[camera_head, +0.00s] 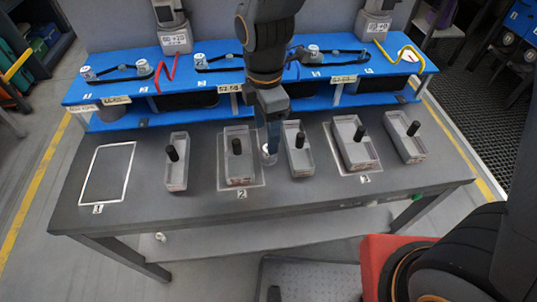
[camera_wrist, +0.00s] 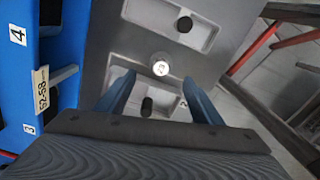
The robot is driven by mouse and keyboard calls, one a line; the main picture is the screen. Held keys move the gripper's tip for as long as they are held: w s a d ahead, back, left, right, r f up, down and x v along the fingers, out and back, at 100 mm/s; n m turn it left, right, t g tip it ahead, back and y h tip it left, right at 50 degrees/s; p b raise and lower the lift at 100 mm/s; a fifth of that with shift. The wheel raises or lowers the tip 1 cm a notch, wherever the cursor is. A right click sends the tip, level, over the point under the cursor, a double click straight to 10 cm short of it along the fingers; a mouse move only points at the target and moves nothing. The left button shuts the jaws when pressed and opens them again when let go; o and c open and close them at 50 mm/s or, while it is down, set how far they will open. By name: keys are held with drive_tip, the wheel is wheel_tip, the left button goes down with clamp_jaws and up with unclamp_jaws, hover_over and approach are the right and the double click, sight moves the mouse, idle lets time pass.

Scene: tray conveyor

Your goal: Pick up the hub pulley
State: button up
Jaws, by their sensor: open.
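A small pale metal cylinder with a marked round top, which looks like the hub pulley (camera_head: 268,158), stands on the grey table between two grey trays. It also shows in the wrist view as the pulley's round top (camera_wrist: 161,67). My gripper (camera_head: 271,147) points down over it, its blue fingers spread. In the wrist view my gripper (camera_wrist: 159,78) is open, with the pulley's top seen between and slightly beyond the fingertips. I cannot tell whether a finger touches it. In the head view my fingers hide part of it.
Several grey trays with upright black pegs stand close by, including one left (camera_head: 236,174) and one right (camera_head: 298,163) of the pulley. A blue shelf (camera_head: 225,82) with pulleys and belts runs behind. The outlined area (camera_head: 107,196) at left is empty.

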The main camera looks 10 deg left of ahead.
drive_tip(key=shift+w+d+f+p, duration=0.1)
drive_tip(key=shift+f+p, duration=0.15)
drive_tip(key=shift+f, duration=0.95)
drive_tip(key=shift+s+d+f+p, duration=0.1)
drive_tip(key=shift+f+p, duration=0.15)
drive_tip(key=shift+f, duration=0.95)
drive_tip(key=shift+w+d+f+p, duration=0.1)
drive_tip(key=shift+f+p, duration=0.15)
drive_tip(key=shift+f, duration=0.95)
drive_tip(key=c, duration=1.2)
